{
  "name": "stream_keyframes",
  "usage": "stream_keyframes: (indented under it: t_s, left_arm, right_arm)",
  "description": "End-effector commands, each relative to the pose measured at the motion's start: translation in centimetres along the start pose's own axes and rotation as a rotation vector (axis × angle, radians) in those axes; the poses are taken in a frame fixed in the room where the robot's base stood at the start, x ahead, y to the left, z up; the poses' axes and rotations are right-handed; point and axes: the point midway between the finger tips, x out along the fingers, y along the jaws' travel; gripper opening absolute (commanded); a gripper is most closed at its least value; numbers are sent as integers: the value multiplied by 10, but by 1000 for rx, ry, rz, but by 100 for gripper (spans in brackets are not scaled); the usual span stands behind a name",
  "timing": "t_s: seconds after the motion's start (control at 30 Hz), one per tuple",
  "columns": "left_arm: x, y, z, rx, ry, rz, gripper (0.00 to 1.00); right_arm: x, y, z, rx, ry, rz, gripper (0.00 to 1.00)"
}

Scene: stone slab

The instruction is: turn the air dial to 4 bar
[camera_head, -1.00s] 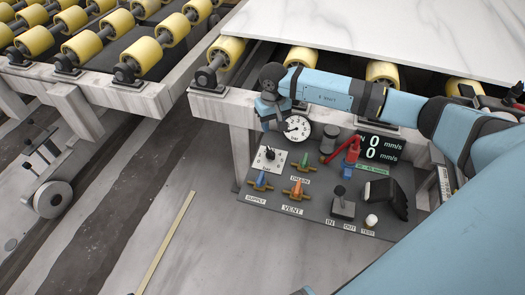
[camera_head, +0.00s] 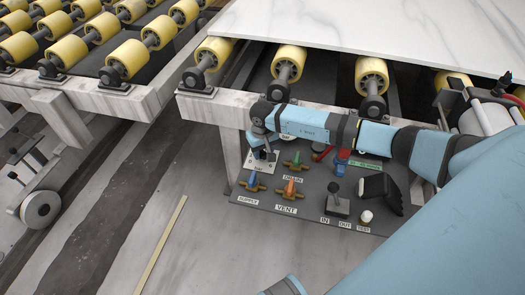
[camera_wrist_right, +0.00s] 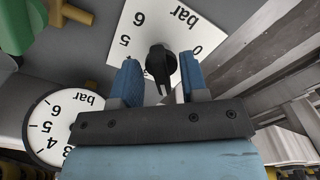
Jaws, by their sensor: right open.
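The air dial is a black knob (camera_wrist_right: 160,62) on a white plate marked bar, with 0, 5 and 6 readable in the right wrist view. The plate (camera_head: 262,164) shows partly in the head view at the panel's upper left. My right gripper (camera_wrist_right: 160,82) is open, with one blue finger on each side of the knob and a visible gap at each side. Part of the scale is hidden behind the gripper, and I cannot tell the number set. A round white pressure gauge (camera_wrist_right: 52,122) lies beside the dial. My left gripper is not in view.
The dark panel (camera_head: 305,203) carries a blue supply valve (camera_head: 253,182), an orange vent valve (camera_head: 290,190), a green drain valve (camera_head: 295,161) and a black lever (camera_head: 335,200). A beam with yellow rollers and a white slab stand behind.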

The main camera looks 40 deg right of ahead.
Motion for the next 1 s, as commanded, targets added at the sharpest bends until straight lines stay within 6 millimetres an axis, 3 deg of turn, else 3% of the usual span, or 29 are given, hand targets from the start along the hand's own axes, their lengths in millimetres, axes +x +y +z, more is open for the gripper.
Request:
stream_keyframes:
  t_s: [0.1,0.27,0.3,0.67,1.0]
  left_arm:
    - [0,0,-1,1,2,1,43]
    - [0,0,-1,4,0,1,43]
    - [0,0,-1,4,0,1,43]
    - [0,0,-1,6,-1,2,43]
    - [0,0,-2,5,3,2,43]
  right_arm:
    - [0,0,0,0,0,0,40]
    - [0,0,0,0,0,0,4]
    - [0,0,0,0,0,0,0]
    - [0,0,0,38,0,0,0]
    - [0,-1,0,261,-1,1,0]
